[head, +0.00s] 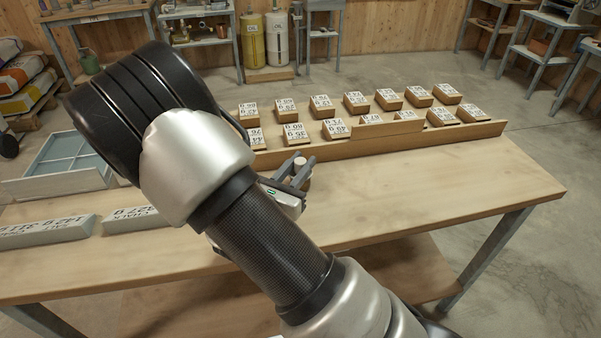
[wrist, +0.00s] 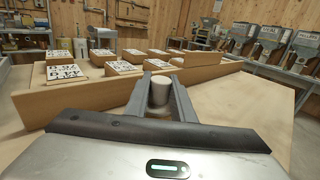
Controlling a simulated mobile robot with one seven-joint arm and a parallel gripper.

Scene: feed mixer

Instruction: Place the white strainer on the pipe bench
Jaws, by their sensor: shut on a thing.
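My gripper (head: 294,178) is over the wooden table (head: 440,200), close in front of the rack of labelled blocks. In the wrist view its two grey fingers (wrist: 160,100) are shut on a small whitish cylinder (wrist: 160,88). The cylinder is upright, with a tan part under it; I cannot tell whether that part belongs to it or touches the table. Its pale top also shows in the head view (head: 300,161). I cannot make out a strainer's shape, nor tell which bench is the pipe bench. My arm hides the table's middle left.
A long wooden rack (head: 430,132) holds several labelled blocks. Grey labelled bars (head: 45,230) and a blue-paned box (head: 68,160) are on the left. Grey benches (head: 545,55) stand along the back and right. The table's right end is bare.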

